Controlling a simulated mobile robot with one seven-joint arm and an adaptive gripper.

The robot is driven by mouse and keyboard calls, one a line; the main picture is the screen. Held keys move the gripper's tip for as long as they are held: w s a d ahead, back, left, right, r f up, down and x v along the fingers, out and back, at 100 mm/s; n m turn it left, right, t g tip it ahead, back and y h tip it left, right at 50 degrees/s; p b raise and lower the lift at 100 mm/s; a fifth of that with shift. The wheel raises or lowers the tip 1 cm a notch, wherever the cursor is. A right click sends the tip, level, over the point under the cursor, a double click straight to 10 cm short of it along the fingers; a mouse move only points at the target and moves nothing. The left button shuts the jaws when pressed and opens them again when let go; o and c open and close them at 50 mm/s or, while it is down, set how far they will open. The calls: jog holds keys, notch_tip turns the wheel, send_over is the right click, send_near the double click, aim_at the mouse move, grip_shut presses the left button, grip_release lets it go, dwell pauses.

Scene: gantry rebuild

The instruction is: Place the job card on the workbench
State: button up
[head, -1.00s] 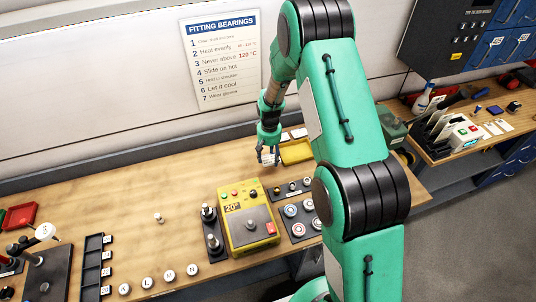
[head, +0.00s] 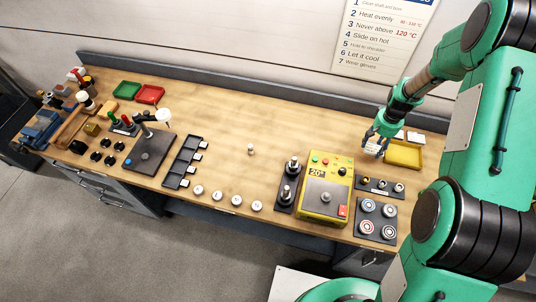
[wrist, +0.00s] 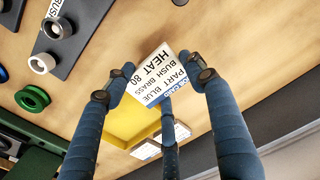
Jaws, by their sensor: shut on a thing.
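The job card (wrist: 160,76) is a small white card with a blue strip; in the wrist view it reads part blue, bush brass, heat 80. My gripper (wrist: 165,82) is shut on it, with blue fingers on either side and a third one below in the picture. In the head view my gripper (head: 376,139) points down with the card (head: 373,149) at its fingertips, just left of the yellow tray. I cannot tell whether the card touches the wood. The workbench (head: 225,122) has a long wooden top along the wall.
A dark plate with small rings (head: 381,185) and the yellow heater (head: 326,190) stand in front. Bare wood lies left of my gripper, around a small metal piece (head: 250,149).

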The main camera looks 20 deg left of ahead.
aim_at(373, 147)
notch_tip(373, 147, up, 11)
jog(key=s+a+n, duration=0.2)
jog(key=s+a, duration=0.2)
jog(key=a, duration=0.9)
jog(key=s+a+n, duration=0.3)
jog(key=a, duration=1)
jog(key=s+a+n, duration=0.5)
jog(key=s+a, duration=1.3)
jog(key=a, duration=0.3)
jog(key=f, duration=0.5)
jog(key=shift+a+f+p, duration=0.35)
jog(key=shift+f, duration=0.05)
jog(key=shift+f, duration=2.9)
jog(key=shift+f, duration=0.1)
